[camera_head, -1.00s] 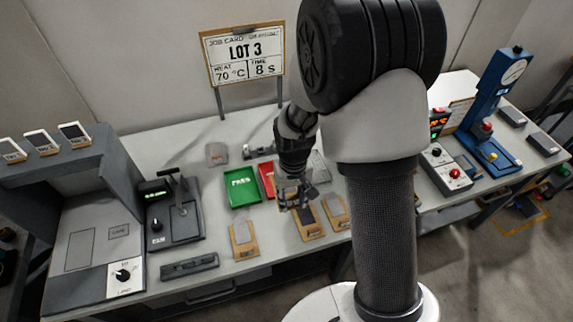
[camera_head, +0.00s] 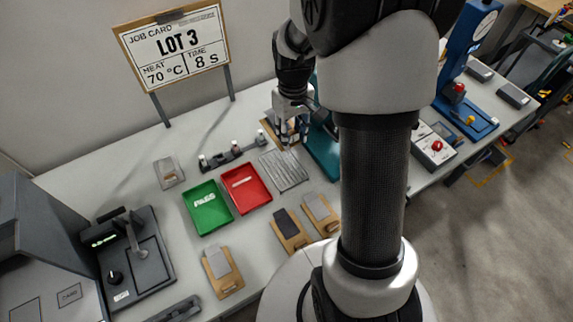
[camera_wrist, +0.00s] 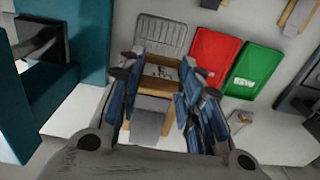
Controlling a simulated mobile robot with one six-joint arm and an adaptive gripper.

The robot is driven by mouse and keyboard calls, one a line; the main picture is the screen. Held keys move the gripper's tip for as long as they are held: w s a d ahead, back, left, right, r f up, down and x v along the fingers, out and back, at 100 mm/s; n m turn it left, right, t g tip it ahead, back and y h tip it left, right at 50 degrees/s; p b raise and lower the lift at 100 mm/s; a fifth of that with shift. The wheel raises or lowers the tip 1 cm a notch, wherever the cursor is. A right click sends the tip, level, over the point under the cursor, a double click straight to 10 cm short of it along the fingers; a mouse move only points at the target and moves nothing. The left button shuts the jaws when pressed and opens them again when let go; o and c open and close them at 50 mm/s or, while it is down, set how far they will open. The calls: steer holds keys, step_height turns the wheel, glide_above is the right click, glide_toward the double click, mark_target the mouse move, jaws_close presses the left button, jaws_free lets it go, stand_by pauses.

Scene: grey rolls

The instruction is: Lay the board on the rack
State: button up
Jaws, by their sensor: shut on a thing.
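The rack (camera_head: 283,170) is a silver ribbed tray lying flat on the table, right of the red tray. It also shows in the wrist view (camera_wrist: 162,36), above the fingers. My gripper (camera_head: 285,136) is over the back of the table, beyond the rack and beside a teal machine. In the wrist view its blue-and-black fingers (camera_wrist: 162,82) are closed on a brown board (camera_wrist: 155,86). A grey piece (camera_wrist: 147,126) shows below it. The fingers hide the board's sides. I cannot tell how high it is held; it appears apart from the rack.
A red tray (camera_head: 245,188) and a green PASS tray (camera_head: 207,207) lie left of the rack. Wooden pieces with grey pads (camera_head: 290,231) line the front edge. The teal machine (camera_head: 322,152) stands close on the right. A dark bar (camera_head: 232,154) lies behind the trays.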

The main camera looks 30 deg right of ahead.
mark_target(291, 177)
step_height(291, 177, down, 18)
steer(key=b, duration=0.4)
steer(key=shift+r+b, duration=0.15)
steer(key=shift+b, duration=0.25)
steer(key=o, duration=1.1)
steer(key=shift+c, duration=0.2)
